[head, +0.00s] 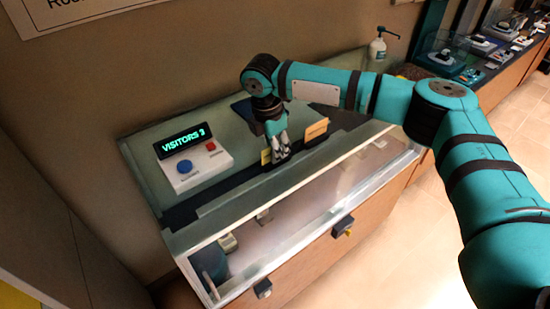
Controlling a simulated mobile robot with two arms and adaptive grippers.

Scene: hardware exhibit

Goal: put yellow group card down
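My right gripper (281,154) points down over the dark strip along the counter top. A small yellow card (265,157) shows at the left side of its fingers, partly hidden by them. I cannot tell whether the fingers are closed on this card or only beside it. A second card, tan-orange (316,129), stands upright to the right of the gripper, apart from it. My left gripper is not in view.
A white box (196,172) with a blue button, a red button and a "VISITORS 3" display sits left of the gripper. A glass-fronted case (300,222) lies below. A pump bottle (377,48) stands behind my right arm.

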